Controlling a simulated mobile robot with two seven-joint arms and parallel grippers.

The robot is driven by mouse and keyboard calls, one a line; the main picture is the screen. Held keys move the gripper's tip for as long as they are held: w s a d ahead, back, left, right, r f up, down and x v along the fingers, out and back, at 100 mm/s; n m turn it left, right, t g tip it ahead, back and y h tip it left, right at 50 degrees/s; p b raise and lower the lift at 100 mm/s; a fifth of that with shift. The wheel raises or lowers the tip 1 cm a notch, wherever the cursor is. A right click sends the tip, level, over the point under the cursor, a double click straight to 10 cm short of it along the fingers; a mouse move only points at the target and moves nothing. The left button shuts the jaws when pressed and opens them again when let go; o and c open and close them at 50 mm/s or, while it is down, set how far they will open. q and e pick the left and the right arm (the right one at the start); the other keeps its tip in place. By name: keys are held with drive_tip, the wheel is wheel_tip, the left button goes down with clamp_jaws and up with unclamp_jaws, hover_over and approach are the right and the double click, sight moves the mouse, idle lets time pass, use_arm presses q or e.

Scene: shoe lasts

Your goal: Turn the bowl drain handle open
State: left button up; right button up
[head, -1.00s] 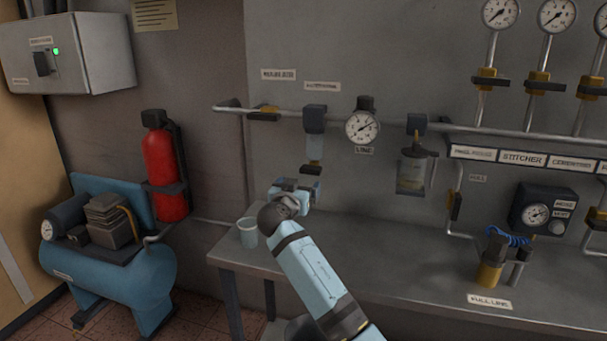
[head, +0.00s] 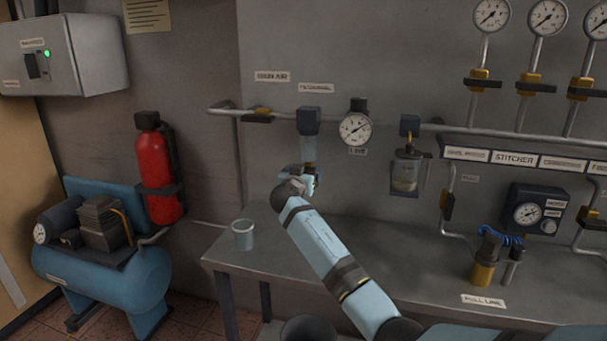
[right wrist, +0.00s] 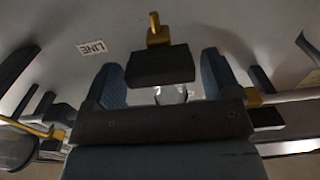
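The filter unit (head: 308,122) hangs from the wall pipe at centre left, and its lower bowl and drain are mostly hidden behind my right gripper (head: 303,180). In the right wrist view, which is upside down, the dark drain handle (right wrist: 162,66) with its yellow fitting (right wrist: 155,30) lies between the two blue fingers of my right gripper (right wrist: 163,82). The fingers stand apart, one on each side of the handle, with a narrow gap visible at the right finger. A pale part of the bowl (right wrist: 171,94) shows behind. My left gripper is not in view.
A cup (head: 242,235) stands on the grey bench (head: 350,250) below and left of the gripper. A line gauge (head: 355,129) and another bowl unit (head: 406,170) hang to the right. The main air valve (head: 258,115) is on the pipe at left.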

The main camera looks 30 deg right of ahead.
drive_tip(key=c, duration=0.7)
